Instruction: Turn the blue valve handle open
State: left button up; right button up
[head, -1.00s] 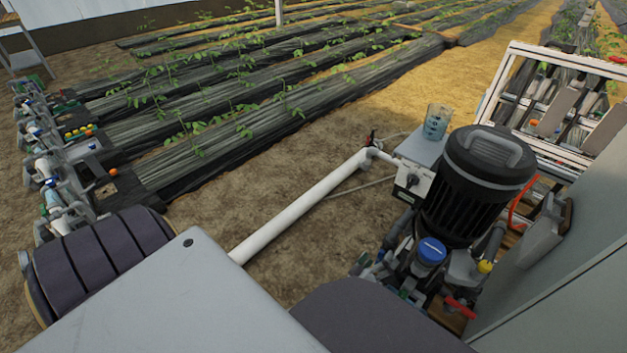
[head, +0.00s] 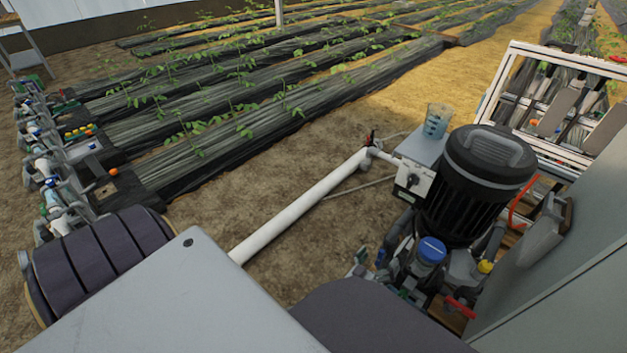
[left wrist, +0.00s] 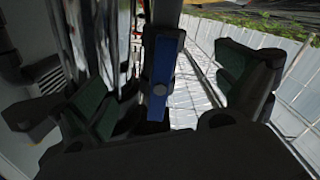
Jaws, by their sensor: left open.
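The blue valve handle (left wrist: 164,70) is a flat blue bar with a round grey spot, upright in the middle of the left wrist view. My left gripper (left wrist: 162,95) is open, with one dark, green-padded finger on each side of the handle. Gaps show between the handle and both fingers. In the head view, my left gripper (head: 385,279) shows small and partly hidden, low at the left of the black pump motor. The handle is hard to make out there. My right gripper is not in view.
The black pump motor (head: 477,180) stands beside the gripper, with a blue-capped part (head: 431,251) and a red handle (head: 460,307) below it. A grey cabinet (head: 560,275) closes off the right. A white pipe (head: 305,205) crosses bare soil.

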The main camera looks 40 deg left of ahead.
pick_arm(q)
jog(key=shift+m+b, duration=0.35)
jog(key=shift+m, duration=1.35)
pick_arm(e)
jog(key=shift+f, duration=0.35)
pick_arm(q)
jog(key=shift+m, duration=0.8)
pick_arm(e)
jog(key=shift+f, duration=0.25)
